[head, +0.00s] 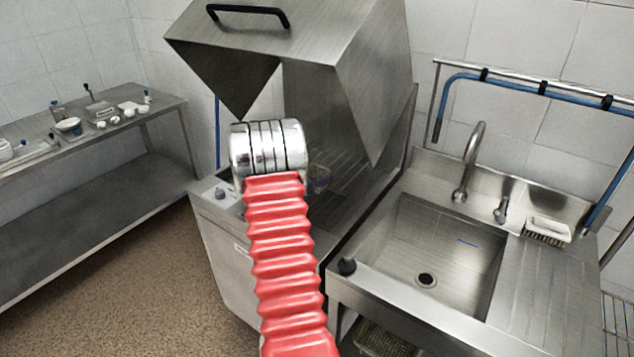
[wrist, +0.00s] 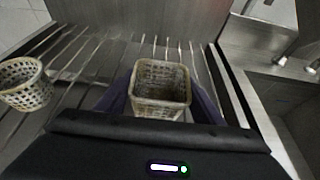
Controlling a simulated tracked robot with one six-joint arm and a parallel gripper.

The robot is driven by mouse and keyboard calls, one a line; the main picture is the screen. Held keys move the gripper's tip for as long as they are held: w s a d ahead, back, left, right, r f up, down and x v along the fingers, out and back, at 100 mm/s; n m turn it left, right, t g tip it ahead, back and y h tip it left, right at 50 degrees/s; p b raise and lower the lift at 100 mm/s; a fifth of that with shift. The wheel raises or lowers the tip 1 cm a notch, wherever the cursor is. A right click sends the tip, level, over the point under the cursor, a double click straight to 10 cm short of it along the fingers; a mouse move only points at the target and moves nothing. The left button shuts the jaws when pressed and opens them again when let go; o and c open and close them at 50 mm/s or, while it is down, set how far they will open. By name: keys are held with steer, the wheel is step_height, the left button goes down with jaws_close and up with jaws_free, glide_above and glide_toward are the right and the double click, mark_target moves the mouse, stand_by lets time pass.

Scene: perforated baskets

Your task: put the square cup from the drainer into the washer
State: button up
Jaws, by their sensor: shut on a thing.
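The square cup (wrist: 160,82), a worn cream perforated basket with a square mouth, is upright between the dark fingers of my gripper (wrist: 162,100) in the wrist view. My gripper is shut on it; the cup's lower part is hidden. Below it are the metal rods (wrist: 75,62) of the washer's rack. I cannot tell whether the cup touches them. In the head view the washer (head: 222,250) stands with its hood (head: 265,45) raised. My arm reaches into the opening and hides most of its inside and my gripper.
A round perforated basket (wrist: 24,84) stands on the rods to the left of my gripper. The sink (head: 440,255) with its tap (head: 470,160) and a white brush (head: 547,230) are right of the washer. A steel table (head: 100,140) with small dishes stands at the left.

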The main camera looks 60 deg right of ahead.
steer(key=shift+f, duration=1.4)
steer(key=shift+f, duration=0.1)
steer(key=o, duration=1)
steer(key=shift+w+a+r, duration=0.1)
steer(key=shift+a+r, duration=0.2)
steer(key=shift+a, duration=0.1)
steer(key=v, duration=1.1)
